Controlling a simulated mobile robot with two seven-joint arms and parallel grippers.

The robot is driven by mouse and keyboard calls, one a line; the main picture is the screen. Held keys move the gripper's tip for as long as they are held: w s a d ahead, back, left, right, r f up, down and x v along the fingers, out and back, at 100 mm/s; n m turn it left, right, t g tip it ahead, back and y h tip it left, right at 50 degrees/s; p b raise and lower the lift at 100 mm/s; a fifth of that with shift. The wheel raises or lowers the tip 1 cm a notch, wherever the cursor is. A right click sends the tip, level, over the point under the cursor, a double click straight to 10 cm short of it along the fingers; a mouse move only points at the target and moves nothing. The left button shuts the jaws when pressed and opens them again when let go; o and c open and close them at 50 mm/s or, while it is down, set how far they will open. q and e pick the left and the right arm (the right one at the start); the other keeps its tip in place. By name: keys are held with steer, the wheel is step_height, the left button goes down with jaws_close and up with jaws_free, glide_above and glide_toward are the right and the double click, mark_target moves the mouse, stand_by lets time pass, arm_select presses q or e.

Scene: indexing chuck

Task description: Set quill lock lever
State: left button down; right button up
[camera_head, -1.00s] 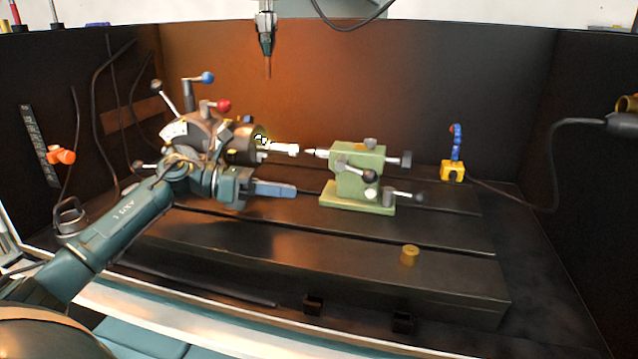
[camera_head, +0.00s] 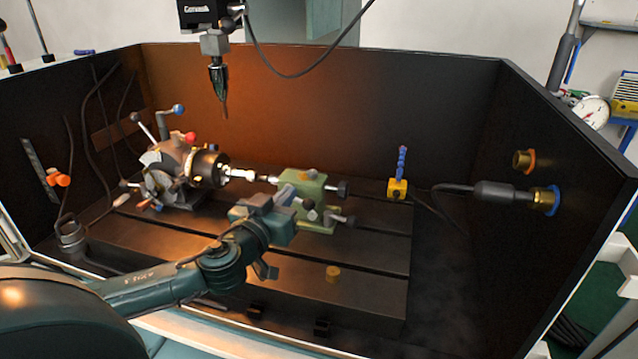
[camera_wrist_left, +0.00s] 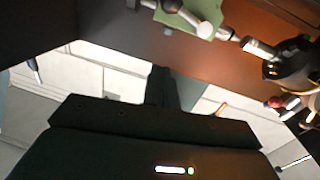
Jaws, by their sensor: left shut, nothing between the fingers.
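The green tailstock (camera_head: 303,181) stands on the dark slotted table, its spindle tip facing the chuck. A small lever with a round knob (camera_head: 309,204) shows on its front, close by my left gripper; I cannot tell for sure that this is the quill lock lever. My left gripper (camera_head: 286,195) is shut and empty, in front of the tailstock and partly covering its lower left side. Whether it touches is not clear. In the left wrist view the tailstock (camera_wrist_left: 185,14) and a round-ended lever (camera_wrist_left: 206,30) show at the top edge. My right gripper is out of view.
The indexing chuck (camera_head: 207,168), with red and blue knobbed levers, stands left of the tailstock. A tool head (camera_head: 216,75) hangs above. A yellow block with a blue hose (camera_head: 397,188) stands to the right.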

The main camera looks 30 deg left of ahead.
mark_target(308, 188)
arm_select(q)
steer(key=w+n+p, duration=0.1)
steer(key=w, duration=0.1)
steer(key=w+a+n+y, duration=0.1)
steer(key=w, duration=0.2)
steer(key=w+a+n+p, duration=0.1)
steer(key=w, duration=0.1)
steer(key=shift+w+f+n+g+y+p, duration=0.3)
steer(key=shift+w+n+g+y, duration=0.1)
steer(key=shift+s+d+f, duration=0.1)
steer(key=shift+d+f, duration=0.05)
steer(key=shift+f, duration=0.45)
steer(key=shift+d+f, duration=0.15)
steer(key=shift+f, duration=0.45)
steer(key=shift+s+d+f, duration=0.15)
steer(key=shift+d+f, duration=0.05)
steer(key=shift+f, duration=0.2)
steer(key=shift+s+d+f, duration=0.15)
steer(key=shift+f, duration=0.25)
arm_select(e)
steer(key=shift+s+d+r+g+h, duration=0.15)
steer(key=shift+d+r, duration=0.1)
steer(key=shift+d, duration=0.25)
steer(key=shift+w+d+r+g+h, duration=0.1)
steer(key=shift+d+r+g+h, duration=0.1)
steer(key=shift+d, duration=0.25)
arm_select(q)
steer(key=shift+a, duration=0.1)
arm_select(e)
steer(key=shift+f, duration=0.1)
